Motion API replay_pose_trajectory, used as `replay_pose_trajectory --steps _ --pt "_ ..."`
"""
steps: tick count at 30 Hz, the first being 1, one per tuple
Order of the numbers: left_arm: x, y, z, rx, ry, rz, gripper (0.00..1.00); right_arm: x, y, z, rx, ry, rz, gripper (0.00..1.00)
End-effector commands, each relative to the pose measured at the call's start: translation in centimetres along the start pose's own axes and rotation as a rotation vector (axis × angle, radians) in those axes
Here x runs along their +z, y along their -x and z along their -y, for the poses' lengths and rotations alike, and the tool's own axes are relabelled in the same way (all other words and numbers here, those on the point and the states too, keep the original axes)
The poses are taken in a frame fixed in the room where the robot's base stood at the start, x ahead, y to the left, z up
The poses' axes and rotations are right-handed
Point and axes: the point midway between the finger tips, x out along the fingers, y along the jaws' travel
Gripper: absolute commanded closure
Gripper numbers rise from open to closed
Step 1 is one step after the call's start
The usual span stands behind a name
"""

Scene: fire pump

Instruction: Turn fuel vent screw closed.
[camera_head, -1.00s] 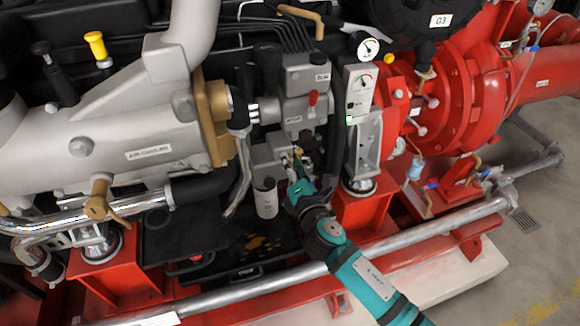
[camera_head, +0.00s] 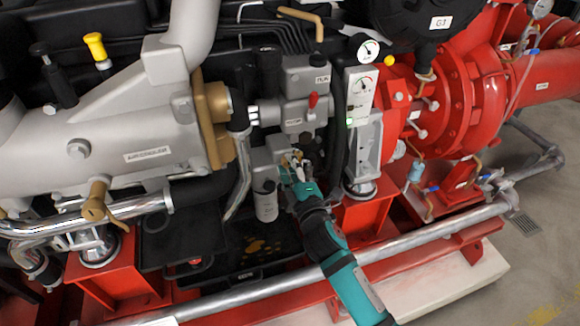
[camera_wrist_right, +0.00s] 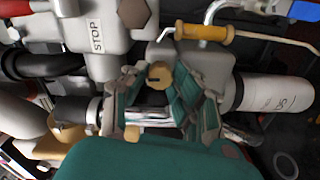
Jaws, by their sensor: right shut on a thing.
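The fuel vent screw appears as a small brass head with a dark slot (camera_wrist_right: 159,76), on the grey housing below the block with the red lever. My right gripper (camera_wrist_right: 155,92) is at it, with its teal fingers on either side and closed on it. In the head view my right gripper (camera_head: 292,168) reaches up to the grey filter housing (camera_head: 268,157), and its fingers hide most of the screw. My left gripper does not show.
A white filter canister (camera_head: 266,204) hangs just left of my right gripper; it also shows in the wrist view (camera_wrist_right: 275,95). A yellow-handled part (camera_wrist_right: 197,32) is close to the fingers. A red lever (camera_head: 312,100) sits above. A silver pipe (camera_head: 400,243) runs below.

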Motion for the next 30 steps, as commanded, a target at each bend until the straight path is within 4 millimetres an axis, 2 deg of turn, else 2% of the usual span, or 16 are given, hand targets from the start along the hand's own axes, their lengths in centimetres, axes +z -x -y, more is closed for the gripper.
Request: replay_pose_trajectory --steps 19,20,21,24,30 --pt "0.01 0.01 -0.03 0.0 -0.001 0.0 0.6 0.11 0.01 0.11 -0.002 -0.049 0.002 1.0" --pt "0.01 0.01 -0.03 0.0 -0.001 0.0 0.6 0.11 0.01 0.11 -0.002 -0.049 0.002 0.7" --pt "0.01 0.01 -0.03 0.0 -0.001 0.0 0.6 0.1 0.01 0.1 -0.002 -0.049 0.002 0.64" --pt "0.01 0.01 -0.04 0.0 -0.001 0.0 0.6 0.08 0.01 0.09 -0.002 -0.048 0.002 0.51" --pt "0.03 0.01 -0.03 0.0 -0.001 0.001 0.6 0.04 0.0 0.06 -0.001 -0.047 0.001 0.51"
